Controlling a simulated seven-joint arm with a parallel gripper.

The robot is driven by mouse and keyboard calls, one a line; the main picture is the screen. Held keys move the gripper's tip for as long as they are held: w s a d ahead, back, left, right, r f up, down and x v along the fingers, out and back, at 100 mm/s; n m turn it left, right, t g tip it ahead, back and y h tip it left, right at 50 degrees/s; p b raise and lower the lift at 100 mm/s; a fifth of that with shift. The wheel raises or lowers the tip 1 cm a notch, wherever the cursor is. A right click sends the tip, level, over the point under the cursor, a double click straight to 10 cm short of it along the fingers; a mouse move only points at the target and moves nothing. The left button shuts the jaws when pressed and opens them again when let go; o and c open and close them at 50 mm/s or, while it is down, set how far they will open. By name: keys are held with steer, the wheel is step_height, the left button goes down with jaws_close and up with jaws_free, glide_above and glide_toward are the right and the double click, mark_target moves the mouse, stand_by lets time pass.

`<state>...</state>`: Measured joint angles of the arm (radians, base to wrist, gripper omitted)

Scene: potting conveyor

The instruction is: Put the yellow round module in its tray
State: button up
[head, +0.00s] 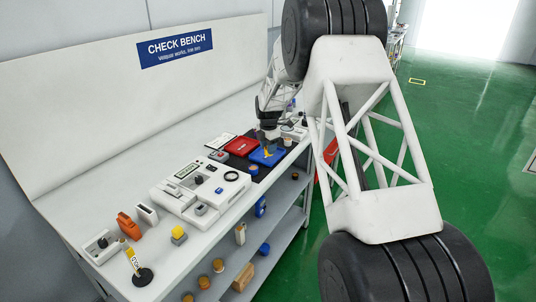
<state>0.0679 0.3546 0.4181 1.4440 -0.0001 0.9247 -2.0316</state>
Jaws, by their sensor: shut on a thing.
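My gripper (268,145) is far down the bench, pointing down over the blue tray (276,160). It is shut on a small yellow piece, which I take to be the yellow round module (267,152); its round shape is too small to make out. The module appears in front of or just above the blue tray, and I cannot tell if it touches it. A red tray (240,146) lies just left of the blue one, on the same black mat (258,171). No yellow tray can be made out.
A white test device (200,190) stands left of the mat. A lower shelf (225,279) holds several small parts. My arm covers the bench's far right.

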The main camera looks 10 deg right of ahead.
steer(key=shift+w, duration=0.25)
steer(key=shift+w+f, duration=0.1)
steer(key=shift+f, duration=1.7)
steer(key=shift+f, duration=0.15)
steer(key=o, duration=1)
step_height(320, 180, up, 12)
steer(key=shift+r, duration=0.15)
